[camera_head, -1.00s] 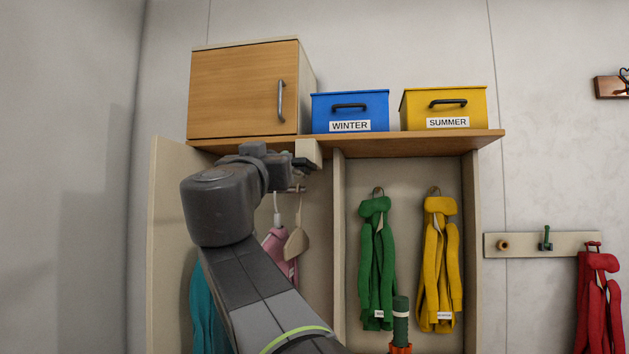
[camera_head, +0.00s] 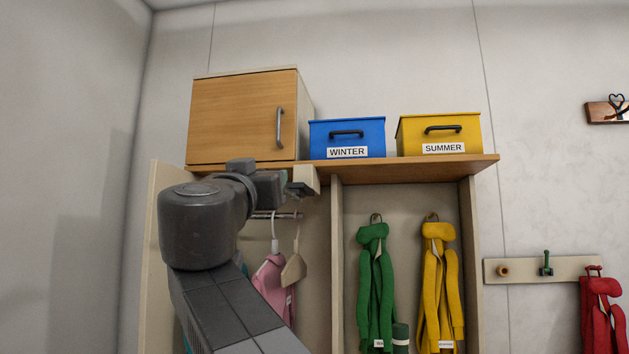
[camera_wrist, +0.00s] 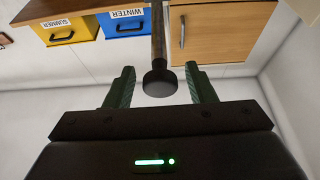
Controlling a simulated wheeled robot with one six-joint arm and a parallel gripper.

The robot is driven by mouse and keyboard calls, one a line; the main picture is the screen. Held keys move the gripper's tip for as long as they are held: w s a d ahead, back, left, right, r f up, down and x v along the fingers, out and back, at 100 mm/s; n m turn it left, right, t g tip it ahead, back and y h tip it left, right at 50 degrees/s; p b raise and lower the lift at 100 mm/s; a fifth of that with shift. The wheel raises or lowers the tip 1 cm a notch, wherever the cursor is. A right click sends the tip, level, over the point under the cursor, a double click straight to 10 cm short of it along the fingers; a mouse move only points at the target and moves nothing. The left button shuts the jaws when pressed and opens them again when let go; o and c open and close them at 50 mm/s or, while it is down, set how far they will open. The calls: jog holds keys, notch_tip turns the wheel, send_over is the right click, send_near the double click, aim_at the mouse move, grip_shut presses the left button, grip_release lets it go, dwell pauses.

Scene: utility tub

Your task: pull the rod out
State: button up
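The metal rod (camera_head: 276,215) runs sideways in the left compartment under the shelf, with hangers on it. In the wrist view a dark shaft with a round end knob (camera_wrist: 160,82), which looks like the rod, points toward my gripper (camera_wrist: 161,90). The two green fingers stand apart, one on each side of the knob, with gaps between. I cannot tell whether the knob is fully between the fingertips or just beyond them. In the head view my gripper (camera_head: 301,189) is just under the shelf edge, above the rod's right part; its fingers are hard to make out there.
A pink garment (camera_head: 270,280) and a bare wooden hanger (camera_head: 293,270) hang below the rod. The shelf (camera_head: 400,170) carries a wooden cabinet (camera_head: 240,115), a blue box (camera_head: 346,135) and a yellow box (camera_head: 440,135). Green and yellow garments hang in the right compartment.

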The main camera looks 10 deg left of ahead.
jog(key=shift+s, duration=0.1)
jog(key=b+v, duration=0.2)
jog(key=v, duration=1.1)
jog(key=shift+s+f+b, duration=0.2)
jog(key=shift+s+b, duration=0.1)
jog(key=shift+b, duration=0.05)
jog(key=shift+w+r, duration=0.1)
jog(key=shift+w, duration=0.05)
dwell(0.3)
jog(key=shift+p+x, duration=1.3)
jog(key=shift+x, duration=5.3)
